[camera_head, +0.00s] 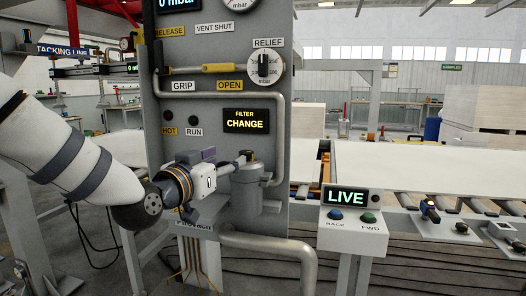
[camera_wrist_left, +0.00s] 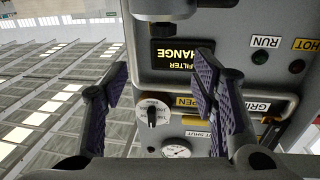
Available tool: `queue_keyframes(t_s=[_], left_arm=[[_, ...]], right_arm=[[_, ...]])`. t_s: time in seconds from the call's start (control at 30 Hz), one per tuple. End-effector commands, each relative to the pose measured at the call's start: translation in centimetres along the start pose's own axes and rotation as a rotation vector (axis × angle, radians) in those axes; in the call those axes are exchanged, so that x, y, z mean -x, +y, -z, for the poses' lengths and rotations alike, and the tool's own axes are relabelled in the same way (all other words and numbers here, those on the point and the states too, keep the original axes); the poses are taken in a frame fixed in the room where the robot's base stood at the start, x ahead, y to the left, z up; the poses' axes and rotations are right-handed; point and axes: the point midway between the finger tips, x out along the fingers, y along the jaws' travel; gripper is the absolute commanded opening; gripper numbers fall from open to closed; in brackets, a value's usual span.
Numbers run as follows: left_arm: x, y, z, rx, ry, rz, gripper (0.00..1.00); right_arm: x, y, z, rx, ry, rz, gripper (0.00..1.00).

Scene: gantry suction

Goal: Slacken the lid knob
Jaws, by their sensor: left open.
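The filter canister (camera_head: 246,190) is a grey cylinder on the front of the grey panel, below the lit FILTER CHANGE display (camera_head: 246,121). Its dark lid knob (camera_head: 247,155) is on top, partly hidden by my finger in the head view. My left gripper (camera_head: 226,161) is beside the canister's top, on its left. In the left wrist view, which is upside down, the canister (camera_wrist_left: 165,8) and dark knob (camera_wrist_left: 161,28) are at the top edge, beyond my open fingers (camera_wrist_left: 162,75). Nothing shows between the fingers. My right gripper is not in view.
A bent grey pipe (camera_head: 280,130) runs down the panel near the canister. The RELIEF dial (camera_head: 264,65) and yellow-handled lever (camera_head: 218,68) are above. A LIVE button box (camera_head: 346,216) and a roller conveyor with a white sheet (camera_head: 420,176) are to the right.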

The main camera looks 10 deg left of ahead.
Motion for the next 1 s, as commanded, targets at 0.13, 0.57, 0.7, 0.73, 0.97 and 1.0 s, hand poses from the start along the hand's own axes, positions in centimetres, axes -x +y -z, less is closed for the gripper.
queue_keyframes(t_s=[0.13, 0.57, 0.7, 0.73, 0.97, 1.0], left_arm=[[-3.3, 0.0, -1.0, 0.002, -0.012, 0.0, 0.53], [-11.5, 0.1, -1.2, 0.009, -0.013, 0.0, 0.53], [-11.8, 0.1, -0.9, 0.009, -0.01, -0.001, 0.53], [-11.7, 0.1, -0.8, 0.009, -0.01, -0.001, 0.53], [-11.7, 0.1, -0.7, 0.009, -0.009, 0.0, 0.25], [-11.7, 0.1, -0.8, 0.009, -0.009, 0.0, 0.16]], right_arm=[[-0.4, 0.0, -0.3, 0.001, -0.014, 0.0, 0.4], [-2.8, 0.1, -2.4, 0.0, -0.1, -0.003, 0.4], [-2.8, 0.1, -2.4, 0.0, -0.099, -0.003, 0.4], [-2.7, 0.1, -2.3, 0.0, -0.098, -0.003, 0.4], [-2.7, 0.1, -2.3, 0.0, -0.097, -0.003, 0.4], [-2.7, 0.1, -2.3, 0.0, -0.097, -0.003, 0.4]])
